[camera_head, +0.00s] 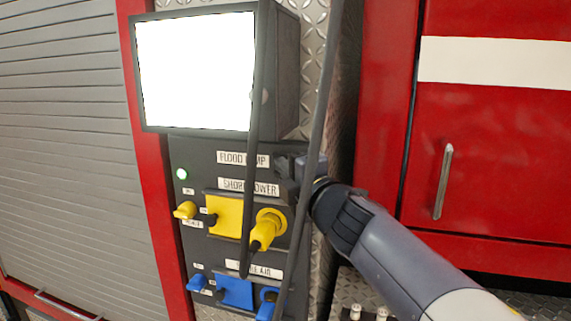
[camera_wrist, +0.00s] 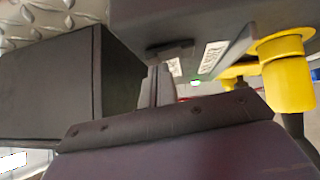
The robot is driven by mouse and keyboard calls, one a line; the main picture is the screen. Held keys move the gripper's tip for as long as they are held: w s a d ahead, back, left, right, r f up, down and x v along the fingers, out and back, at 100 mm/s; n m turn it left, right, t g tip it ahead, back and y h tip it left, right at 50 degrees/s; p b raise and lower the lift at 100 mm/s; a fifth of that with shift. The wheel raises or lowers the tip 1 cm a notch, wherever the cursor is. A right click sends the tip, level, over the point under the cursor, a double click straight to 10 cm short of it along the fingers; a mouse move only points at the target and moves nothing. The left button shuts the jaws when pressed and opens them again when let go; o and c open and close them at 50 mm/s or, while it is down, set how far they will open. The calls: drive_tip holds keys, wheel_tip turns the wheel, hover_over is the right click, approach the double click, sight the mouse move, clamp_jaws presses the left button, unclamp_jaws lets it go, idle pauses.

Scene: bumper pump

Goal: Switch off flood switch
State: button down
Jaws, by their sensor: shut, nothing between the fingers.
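The flood lamp (camera_head: 195,72) is a large box with a bright white face, lit, at the top of the dark control panel (camera_head: 200,155). Below it is a "FLOOD LAMP" label (camera_head: 243,159), partly covered by a dark cable. A green indicator (camera_head: 182,174) glows at the panel's left. My gripper (camera_head: 283,164) is shut and empty at the right end of that label. In the wrist view its fingers (camera_wrist: 157,86) point at the panel, close to a small dark block (camera_wrist: 170,49) that may be the flood switch. I cannot tell whether they touch.
Yellow shore power fittings (camera_head: 228,216) and a yellow plug (camera_head: 268,228) sit below, with blue air fittings (camera_head: 236,291) lower. Dark cables hang in front of the panel. A red cabinet door (camera_head: 490,150) with a handle is at right, a grey shutter (camera_head: 70,140) at left.

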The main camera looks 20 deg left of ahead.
drive_tip(key=shift+w+r+p, duration=0.1)
drive_tip(key=shift+r+p, duration=0.1)
drive_tip(key=shift+p, duration=0.2)
drive_tip(key=shift+w+f+h+p, duration=0.15)
drive_tip(key=shift+h+p, duration=0.15)
drive_tip(key=shift+p, duration=0.35)
